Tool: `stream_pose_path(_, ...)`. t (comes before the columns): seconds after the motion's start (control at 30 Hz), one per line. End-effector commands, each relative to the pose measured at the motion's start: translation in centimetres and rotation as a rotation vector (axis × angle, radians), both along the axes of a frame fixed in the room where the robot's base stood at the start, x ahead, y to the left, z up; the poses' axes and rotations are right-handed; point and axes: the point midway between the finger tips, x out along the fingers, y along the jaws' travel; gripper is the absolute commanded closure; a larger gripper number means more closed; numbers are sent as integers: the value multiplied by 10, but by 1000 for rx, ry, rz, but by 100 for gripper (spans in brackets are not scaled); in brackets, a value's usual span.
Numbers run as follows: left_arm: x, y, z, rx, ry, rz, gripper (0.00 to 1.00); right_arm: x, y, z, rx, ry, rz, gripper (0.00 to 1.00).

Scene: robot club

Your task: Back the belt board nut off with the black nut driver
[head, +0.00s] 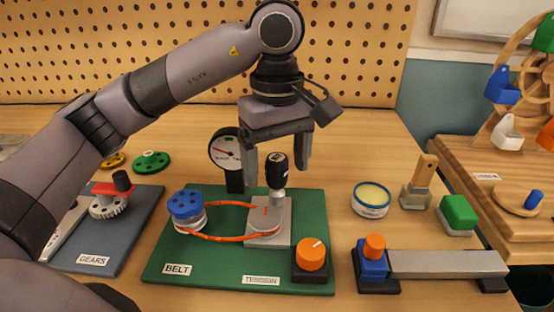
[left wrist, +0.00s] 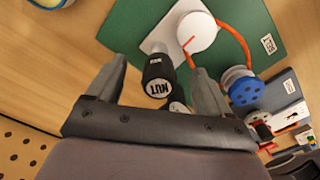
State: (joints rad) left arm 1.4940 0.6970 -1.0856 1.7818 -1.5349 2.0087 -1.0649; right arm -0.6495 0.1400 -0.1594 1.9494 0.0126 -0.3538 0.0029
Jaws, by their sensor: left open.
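The black nut driver (head: 276,166) stands upright on the grey plate (head: 255,239) of the green belt board (head: 210,272), beside the white pulley (head: 264,218). The nut itself is hidden under the driver's metal socket. My left gripper (head: 278,158) is open and points down over the driver. Its two fingers sit on either side of the handle, apart from it. An orange belt (head: 215,237) runs from the white pulley to the blue-topped pulley (head: 186,205). My right gripper is not in view.
A dial gauge (head: 225,150) stands just behind the board, close to my left gripper. An orange tension knob (head: 311,255) sits at the board's front right. The gears board (head: 105,240) is left. A round tin (head: 371,198) and a metal bar (head: 445,264) are right.

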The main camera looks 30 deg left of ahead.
Motion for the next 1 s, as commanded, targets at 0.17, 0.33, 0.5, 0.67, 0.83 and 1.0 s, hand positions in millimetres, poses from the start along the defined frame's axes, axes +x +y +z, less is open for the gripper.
stream_pose_path(0.17,0,0,14,0,0,0,19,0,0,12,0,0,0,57)
stream_pose_path(0.33,0,0,24,0,0,0,19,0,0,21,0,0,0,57)
stream_pose_path(0.5,0,0,34,0,0,0,19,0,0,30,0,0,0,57)
stream_pose_path(0.67,0,0,44,0,0,0,19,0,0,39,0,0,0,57)
stream_pose_path(0.83,0,0,52,0,0,0,19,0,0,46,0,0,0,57)
stream_pose_path(1.0,0,0,52,0,0,0,19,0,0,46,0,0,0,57)
